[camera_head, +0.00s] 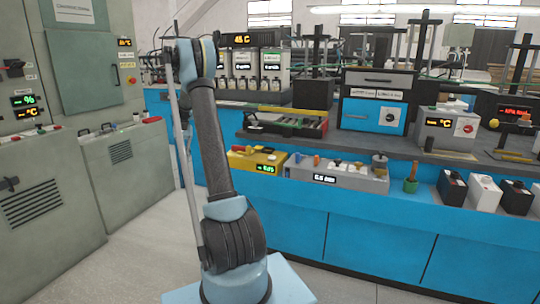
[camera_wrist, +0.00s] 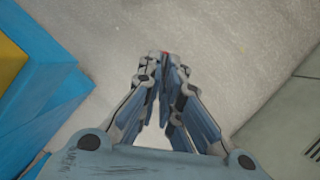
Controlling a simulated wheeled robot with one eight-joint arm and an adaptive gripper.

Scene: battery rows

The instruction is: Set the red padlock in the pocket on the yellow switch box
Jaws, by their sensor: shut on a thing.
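My gripper (camera_wrist: 163,68) shows in the wrist view with its fingers drawn together at the tips. A tiny bit of red, which I take as the red padlock (camera_wrist: 165,53), shows right at the fingertips; the rest of it is hidden by the fingers. Grey floor lies beyond the tips. The yellow switch box (camera_head: 256,160) sits on the front edge of the blue bench in the head view, just right of my arm. Its pocket is too small to make out. A yellow surface (camera_wrist: 9,62) at the left of the wrist view may be this box.
A grey box with knobs and a display (camera_head: 336,174) stands right of the yellow box. Several black and white batteries (camera_head: 484,192) stand farther right. Grey cabinets (camera_head: 125,172) stand on the left. Open floor (camera_head: 150,250) lies between cabinets and bench.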

